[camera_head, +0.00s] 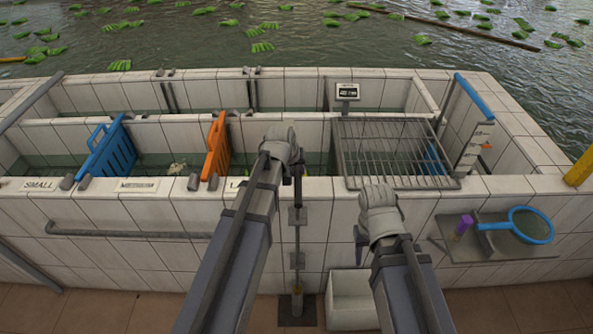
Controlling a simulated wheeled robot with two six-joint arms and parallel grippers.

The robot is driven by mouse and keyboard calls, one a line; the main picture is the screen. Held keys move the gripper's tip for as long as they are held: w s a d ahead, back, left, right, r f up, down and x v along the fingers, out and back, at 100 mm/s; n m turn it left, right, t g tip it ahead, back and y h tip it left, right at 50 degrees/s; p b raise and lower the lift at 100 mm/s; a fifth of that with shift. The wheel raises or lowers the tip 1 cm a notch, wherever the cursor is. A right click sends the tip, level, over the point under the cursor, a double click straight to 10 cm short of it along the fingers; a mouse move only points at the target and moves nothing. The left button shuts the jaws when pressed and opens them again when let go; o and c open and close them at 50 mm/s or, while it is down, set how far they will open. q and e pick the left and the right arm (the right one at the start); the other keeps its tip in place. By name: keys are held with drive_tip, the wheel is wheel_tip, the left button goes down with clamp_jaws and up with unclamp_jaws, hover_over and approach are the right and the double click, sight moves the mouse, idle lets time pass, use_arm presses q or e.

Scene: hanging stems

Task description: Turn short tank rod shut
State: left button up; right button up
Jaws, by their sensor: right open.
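A thin upright rod (297,236) runs down the front of the tiled tank wall through small brackets to a fitting on a dark plate at the floor. My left gripper (284,160) is at the wall's top edge, by the dark upper end of the rod. The arm hides part of this spot, and I cannot tell whether the fingers touch the rod or are closed. My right gripper (380,218) is open in front of the wall, to the right of the rod and apart from it.
A white bin (350,300) stands on the floor right of the rod. A metal rack (395,150) covers part of the tank. A shelf (500,249) at right holds a blue-rimmed net (531,226) and a purple item (463,226). Blue (108,150) and orange (216,146) dividers stand at left.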

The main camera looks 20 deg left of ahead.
use_arm(q)
clamp_jaws()
idle(0.9)
